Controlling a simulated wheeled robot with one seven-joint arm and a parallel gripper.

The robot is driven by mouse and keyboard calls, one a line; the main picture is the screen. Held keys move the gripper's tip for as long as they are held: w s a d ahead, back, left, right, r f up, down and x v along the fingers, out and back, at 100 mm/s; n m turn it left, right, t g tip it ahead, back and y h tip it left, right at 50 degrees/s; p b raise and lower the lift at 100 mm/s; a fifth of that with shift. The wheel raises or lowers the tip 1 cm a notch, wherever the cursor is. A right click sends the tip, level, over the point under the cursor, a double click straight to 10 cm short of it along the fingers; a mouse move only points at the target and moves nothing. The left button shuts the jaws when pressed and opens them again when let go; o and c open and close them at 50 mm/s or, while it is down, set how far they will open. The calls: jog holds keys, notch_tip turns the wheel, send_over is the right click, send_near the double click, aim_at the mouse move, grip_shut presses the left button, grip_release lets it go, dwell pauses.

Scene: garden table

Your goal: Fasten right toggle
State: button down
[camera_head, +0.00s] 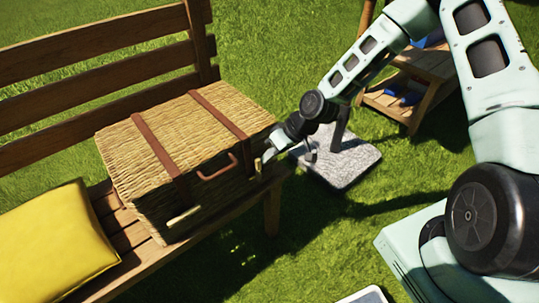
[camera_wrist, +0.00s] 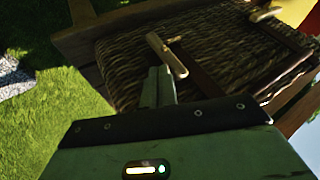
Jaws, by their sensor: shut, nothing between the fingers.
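A closed wicker hamper (camera_head: 130,155) has two brown leather straps and a brown handle (camera_head: 218,168) on its front. The right toggle (camera_head: 258,166), a pale wooden peg, is at the lower end of the right strap (camera_head: 222,115). In the wrist view the right toggle (camera_wrist: 167,55) slants just beyond my fingertips. The left toggle (camera_head: 184,216) is at the end of the left strap (camera_head: 160,150). My gripper (camera_head: 267,155) is at the hamper's front right, close beside the right toggle. In the wrist view my gripper (camera_wrist: 158,82) has its fingers together; contact with the peg is unclear.
The hamper stands on a wooden bench (camera_head: 120,233) with a slatted back. A yellow cushion (camera_head: 50,245) lies to its left. A stone slab (camera_head: 345,162) is on the grass behind my gripper. A wooden shelf (camera_head: 430,65) stands at the back right.

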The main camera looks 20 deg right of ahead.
aim_at(258, 158)
jog(key=shift+s+a+r+h, duration=0.15)
jog(key=shift+a+r+h, duration=0.15)
jog(key=shift+h, duration=0.5)
jog(key=shift+s+a+r+n+t+h, duration=0.1)
jog(key=shift+a+n+t+h, duration=0.2)
jog(key=shift+h, duration=0.35)
jog(key=shift+s+a+r+n+t+h, duration=0.1)
jog(key=shift+a+n+t+h, duration=0.2)
jog(key=shift+h, duration=0.35)
jog(key=shift+a, duration=0.15)
jog(key=shift+s+a, duration=0.1)
jog(key=shift+a, duration=0.15)
jog(key=shift+r, duration=0.1)
jog(key=shift+r+p, duration=0.75)
jog(key=shift+r, duration=0.05)
